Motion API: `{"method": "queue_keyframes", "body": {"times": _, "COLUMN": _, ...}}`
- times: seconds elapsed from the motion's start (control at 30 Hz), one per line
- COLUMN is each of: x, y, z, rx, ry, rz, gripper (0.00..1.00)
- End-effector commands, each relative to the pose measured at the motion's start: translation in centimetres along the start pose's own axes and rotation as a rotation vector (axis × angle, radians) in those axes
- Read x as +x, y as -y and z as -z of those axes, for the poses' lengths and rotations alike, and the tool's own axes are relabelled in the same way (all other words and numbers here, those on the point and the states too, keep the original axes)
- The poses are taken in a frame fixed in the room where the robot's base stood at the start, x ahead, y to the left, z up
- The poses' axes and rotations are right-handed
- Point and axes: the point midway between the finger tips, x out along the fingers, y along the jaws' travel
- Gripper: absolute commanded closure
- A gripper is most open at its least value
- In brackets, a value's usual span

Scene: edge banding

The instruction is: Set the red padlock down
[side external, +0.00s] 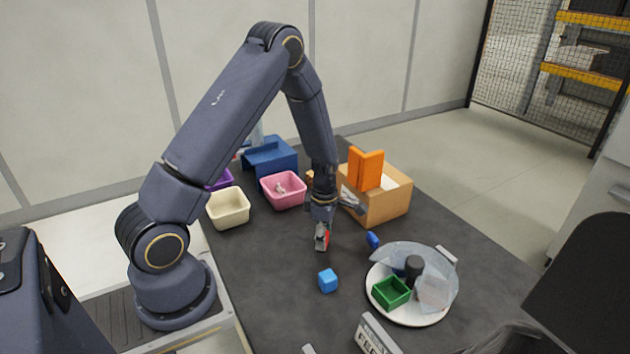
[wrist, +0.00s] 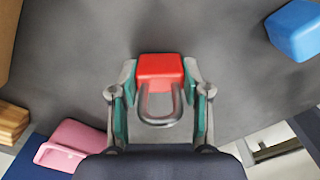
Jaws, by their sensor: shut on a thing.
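The red padlock (wrist: 160,69) is between the two fingers of my gripper (wrist: 160,92) in the wrist view, its red body away from the palm and its grey shackle toward it. My gripper is shut on it. In the side external view my gripper (side external: 322,238) points down over the dark table, and only a small bit of red padlock (side external: 327,234) shows at the fingers. I cannot tell whether the padlock touches the table.
A blue cube (side external: 327,280) sits in front of my gripper. A white plate (side external: 415,318) with a green box is to the right, near a small blue object (side external: 373,240). Pink (side external: 283,203) and cream (side external: 228,221) bins and a cardboard box (side external: 388,208) stand behind.

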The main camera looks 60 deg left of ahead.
Motion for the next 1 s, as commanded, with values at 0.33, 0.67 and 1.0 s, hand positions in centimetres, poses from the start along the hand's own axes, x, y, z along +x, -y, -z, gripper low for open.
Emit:
{"method": "queue_keyframes", "body": {"times": 0.33, "x": 0.3, "y": 0.0, "z": 0.0, "rx": 0.0, "ry": 0.0, "rz": -0.001, "gripper": 0.89}}
{"method": "queue_keyframes", "body": {"times": 0.67, "x": 0.3, "y": 0.0, "z": 0.0, "rx": -0.001, "ry": 0.0, "rz": -0.001, "gripper": 0.28}}
{"method": "queue_keyframes", "body": {"times": 1.0, "x": -0.8, "y": -0.1, "z": 0.0, "rx": 0.0, "ry": 0.001, "rz": -0.004, "gripper": 0.28}}
